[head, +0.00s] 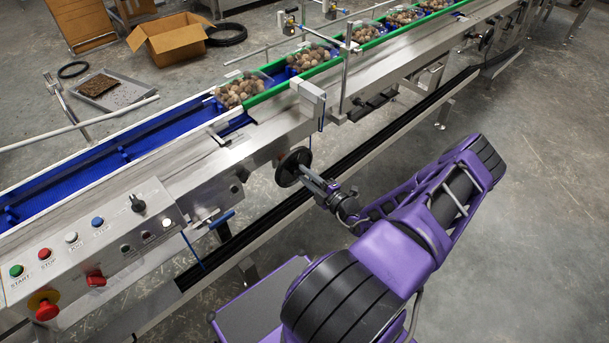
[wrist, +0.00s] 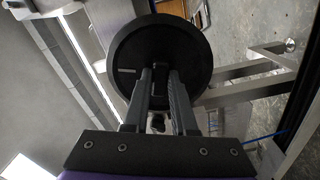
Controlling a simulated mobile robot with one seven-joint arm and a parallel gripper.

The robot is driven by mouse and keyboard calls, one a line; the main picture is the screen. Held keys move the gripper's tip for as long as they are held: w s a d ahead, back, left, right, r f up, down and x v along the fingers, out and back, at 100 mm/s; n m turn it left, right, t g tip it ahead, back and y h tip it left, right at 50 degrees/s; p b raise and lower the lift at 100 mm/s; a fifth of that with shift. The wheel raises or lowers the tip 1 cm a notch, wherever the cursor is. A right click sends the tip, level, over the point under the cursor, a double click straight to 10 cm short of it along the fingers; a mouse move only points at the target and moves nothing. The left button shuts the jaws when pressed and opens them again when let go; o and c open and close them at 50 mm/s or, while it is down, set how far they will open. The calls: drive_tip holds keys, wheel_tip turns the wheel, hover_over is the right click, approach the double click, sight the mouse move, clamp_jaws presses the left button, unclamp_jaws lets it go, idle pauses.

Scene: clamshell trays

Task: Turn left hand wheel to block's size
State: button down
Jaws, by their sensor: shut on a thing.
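The hand wheel (head: 289,168) is a black disc on the near side of the conveyor frame, right of the control panel. In the wrist view the hand wheel (wrist: 138,47) fills the top middle, face on. My gripper (head: 312,179) reaches the wheel from the near right. In the wrist view both fingers of my gripper (wrist: 161,72) are close together at the wheel's centre, shut on a part of it. The fingers cover that part. I cannot tell which thing is the block.
The control panel (head: 92,245) with buttons and a red stop knob is at the left. The blue conveyor (head: 107,160) carries clamshell trays of round brown items (head: 240,92). A blue-handled lever (head: 222,219) sits below left of the wheel. Open floor (head: 530,200) lies at the right.

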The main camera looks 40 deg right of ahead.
drive_tip(key=shift+f+m, duration=0.1)
drive_tip(key=shift+m, duration=1.8)
drive_tip(key=c, duration=0.7)
unclamp_jaws()
drive_tip(key=s, duration=0.5)
drive_tip(key=s+d, duration=0.1)
drive_tip(key=s, duration=1.1)
drive_tip(key=shift+s+d+p, duration=0.15)
drive_tip(key=shift+s+p, duration=0.1)
drive_tip(key=shift+p, duration=0.05)
